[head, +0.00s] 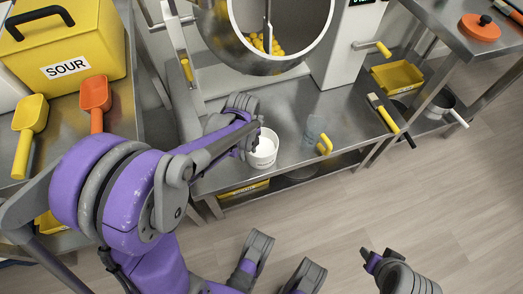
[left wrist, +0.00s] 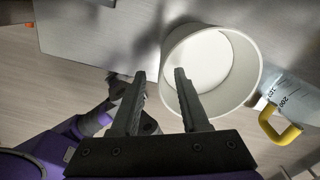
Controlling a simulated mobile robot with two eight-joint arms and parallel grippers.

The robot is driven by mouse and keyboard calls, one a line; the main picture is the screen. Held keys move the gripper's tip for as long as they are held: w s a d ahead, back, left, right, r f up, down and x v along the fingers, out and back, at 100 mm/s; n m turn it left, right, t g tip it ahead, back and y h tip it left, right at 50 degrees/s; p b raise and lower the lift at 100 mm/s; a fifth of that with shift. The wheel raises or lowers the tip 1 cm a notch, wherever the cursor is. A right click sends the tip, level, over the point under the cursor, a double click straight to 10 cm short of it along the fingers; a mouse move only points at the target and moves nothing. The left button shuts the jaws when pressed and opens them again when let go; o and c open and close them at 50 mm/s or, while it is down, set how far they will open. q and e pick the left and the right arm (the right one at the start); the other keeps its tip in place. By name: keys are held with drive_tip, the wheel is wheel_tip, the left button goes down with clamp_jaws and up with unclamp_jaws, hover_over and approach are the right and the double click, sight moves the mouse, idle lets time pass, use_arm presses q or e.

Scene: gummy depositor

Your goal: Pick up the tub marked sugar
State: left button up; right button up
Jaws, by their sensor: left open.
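A white round tub (head: 264,150) with white contents stands upright near the front edge of the steel table. Faint marking on its front is too small to read. My left gripper (head: 253,136) is at the tub's left side in the head view, its tips partly hidden by my wrist. In the left wrist view, my left gripper (left wrist: 160,74) is open with nothing gripped. One finger overlaps the opening of the tub (left wrist: 246,95) and the other lies outside its rim, so the fingers straddle the near wall. I cannot tell how deep they reach.
A clear beaker (head: 315,130) with a yellow handle stands just right of the tub. A drum (head: 222,42) with yellow pieces is behind. A yellow SOUR box (head: 75,45) and two scoops are at the left.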

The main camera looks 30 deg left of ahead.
sight(249, 162)
use_arm(q)
wheel_tip(249, 162, down, 4)
drive_tip(key=shift+d+f+b, duration=0.1)
drive_tip(key=shift+f+b, duration=0.05)
drive_tip(key=shift+b, duration=0.6)
drive_tip(key=shift+c, duration=0.3)
clamp_jaws()
idle(0.5)
